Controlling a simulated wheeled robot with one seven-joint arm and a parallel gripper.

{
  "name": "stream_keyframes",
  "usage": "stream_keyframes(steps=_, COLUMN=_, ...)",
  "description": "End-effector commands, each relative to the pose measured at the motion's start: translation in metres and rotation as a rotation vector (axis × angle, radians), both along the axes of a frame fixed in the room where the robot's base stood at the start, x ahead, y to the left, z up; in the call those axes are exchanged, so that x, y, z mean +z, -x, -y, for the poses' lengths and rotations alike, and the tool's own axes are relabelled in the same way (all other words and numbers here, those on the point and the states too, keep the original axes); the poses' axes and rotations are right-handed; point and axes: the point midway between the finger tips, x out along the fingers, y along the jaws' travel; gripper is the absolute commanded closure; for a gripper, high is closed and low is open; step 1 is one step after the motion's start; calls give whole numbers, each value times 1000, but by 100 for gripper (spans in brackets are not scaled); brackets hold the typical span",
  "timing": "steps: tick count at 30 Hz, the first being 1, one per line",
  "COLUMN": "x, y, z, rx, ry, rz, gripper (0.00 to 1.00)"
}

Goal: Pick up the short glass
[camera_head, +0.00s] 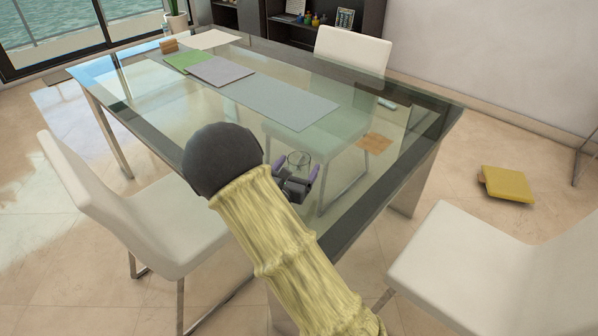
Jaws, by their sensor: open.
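The short glass (298,158) is small and clear, and stands on the glass tabletop near the table's front edge. Its outline is faint against the see-through top. My gripper (296,170) is open just in front of the glass, its two purple-tipped fingers spread to left and right. The glass shows beyond and between the fingertips; I cannot tell whether it is inside the jaws or touching them. My arm, in a yellowish sleeve with a dark rounded joint, covers the table edge below and to the left.
White chairs stand at left (130,205), right (500,265) and back (352,50). A yellow object (508,184) lies on the floor at right.

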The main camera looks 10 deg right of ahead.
Motion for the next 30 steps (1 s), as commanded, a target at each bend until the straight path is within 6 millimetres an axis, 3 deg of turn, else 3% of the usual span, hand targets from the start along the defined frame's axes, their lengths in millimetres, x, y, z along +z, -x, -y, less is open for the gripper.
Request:
stream_keyframes(steps=13, x=-5, y=-45, z=22, rx=-1, ry=0, rz=1, gripper=19)
stream_keyframes(steps=30, x=-4, y=-47, z=23, rx=0, ry=0, rz=0, gripper=19)
